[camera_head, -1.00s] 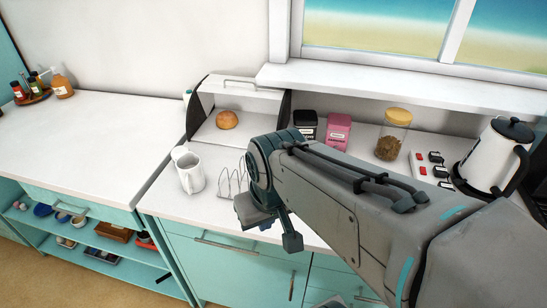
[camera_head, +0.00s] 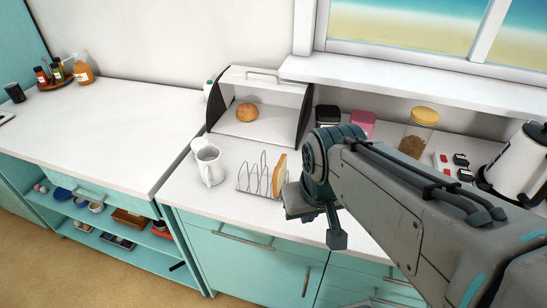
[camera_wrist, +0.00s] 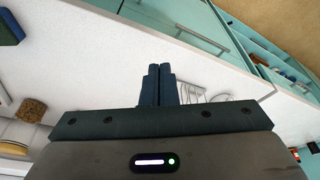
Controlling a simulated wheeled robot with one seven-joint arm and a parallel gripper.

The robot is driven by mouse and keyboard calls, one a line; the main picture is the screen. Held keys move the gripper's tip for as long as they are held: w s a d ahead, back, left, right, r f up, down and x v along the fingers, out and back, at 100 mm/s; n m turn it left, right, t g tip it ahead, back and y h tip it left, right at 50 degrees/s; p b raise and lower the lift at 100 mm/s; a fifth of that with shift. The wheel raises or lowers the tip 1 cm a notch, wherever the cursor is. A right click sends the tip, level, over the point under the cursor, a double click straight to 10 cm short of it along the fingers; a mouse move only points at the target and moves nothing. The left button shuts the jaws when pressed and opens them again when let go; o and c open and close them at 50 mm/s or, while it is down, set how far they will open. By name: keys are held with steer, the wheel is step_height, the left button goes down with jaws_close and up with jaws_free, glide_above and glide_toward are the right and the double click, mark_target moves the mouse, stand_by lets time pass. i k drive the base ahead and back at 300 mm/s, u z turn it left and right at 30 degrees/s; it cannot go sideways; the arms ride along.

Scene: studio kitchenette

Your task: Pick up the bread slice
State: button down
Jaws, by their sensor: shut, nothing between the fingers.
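The bread slice (camera_head: 279,175) stands upright in the right end of a wire toast rack (camera_head: 256,180) on the white counter, in the head view. My gripper shows in the wrist view (camera_wrist: 159,71) with its two fingers together and nothing between them. In the head view the hand is just right of the slice, apart from it as far as I can tell, and the fingertips are hard to make out. Part of the rack's wires shows beside the fingers in the wrist view (camera_wrist: 192,97). The slice cannot be made out there.
A glass jar (camera_head: 418,133), a black canister (camera_head: 327,117), a pink canister (camera_head: 362,123) and a kettle (camera_head: 518,165) stand along the right.

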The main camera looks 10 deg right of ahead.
mark_target(279, 170)
steer(key=u, duration=0.05)
steer(key=k, duration=0.5)
steer(key=u, duration=1.6)
steer(key=i, duration=1.15)
steer(key=z, duration=2.1)
